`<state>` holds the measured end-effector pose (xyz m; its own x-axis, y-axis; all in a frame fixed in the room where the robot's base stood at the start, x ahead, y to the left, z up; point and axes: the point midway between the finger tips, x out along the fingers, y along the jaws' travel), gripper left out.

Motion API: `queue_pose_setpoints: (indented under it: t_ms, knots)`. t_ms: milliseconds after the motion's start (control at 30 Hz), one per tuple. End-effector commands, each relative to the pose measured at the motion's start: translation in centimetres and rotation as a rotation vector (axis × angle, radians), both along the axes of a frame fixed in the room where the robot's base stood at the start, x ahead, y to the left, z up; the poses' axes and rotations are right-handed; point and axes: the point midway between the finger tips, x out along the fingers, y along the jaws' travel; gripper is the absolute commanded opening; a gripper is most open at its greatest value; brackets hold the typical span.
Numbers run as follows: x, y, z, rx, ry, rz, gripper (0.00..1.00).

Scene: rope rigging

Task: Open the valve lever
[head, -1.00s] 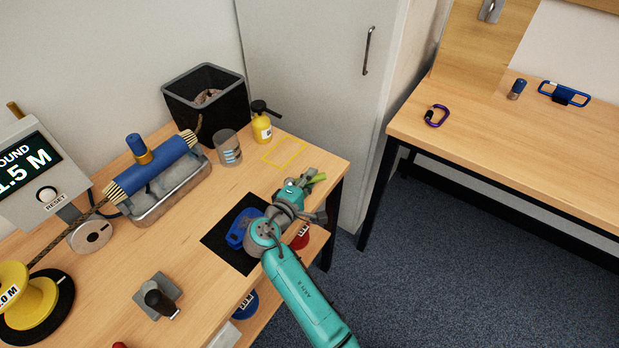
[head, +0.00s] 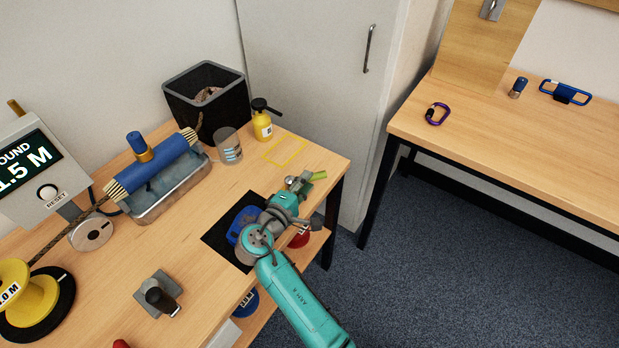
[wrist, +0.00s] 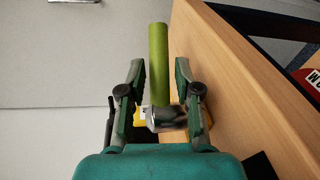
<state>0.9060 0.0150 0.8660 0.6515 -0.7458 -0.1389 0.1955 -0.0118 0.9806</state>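A green lever (head: 318,176) shows at the right edge of the near workbench, just beyond my gripper. I take it for the valve lever. In the wrist view the green lever (wrist: 158,65) stands upright in the picture, with a grey metal piece (wrist: 163,116) at its lower end. My gripper (wrist: 159,70) is open, with one finger on each side of the lever and a visible gap on both sides. In the head view my gripper (head: 299,187) is small and partly merges with the metal parts there, so contact cannot be told.
The workbench (head: 215,275) holds a blue tool on a black mat (head: 219,240) under my arm, a yellow bottle (head: 262,124), a clear cup (head: 229,150) and a black bin (head: 205,100). A grey cabinet (head: 310,60) stands behind. Floor is clear to the right.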

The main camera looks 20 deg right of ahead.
Motion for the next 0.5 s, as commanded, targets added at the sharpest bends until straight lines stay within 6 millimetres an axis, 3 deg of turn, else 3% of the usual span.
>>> queue_pose_setpoints:
  t_ms: [200, 500]
  knots:
    - [-3.0, 3.5, 0.6, 0.0, -0.001, 0.004, 0.33]
    - [-5.6, 6.5, 1.1, 0.0, 0.001, 0.001, 0.33]
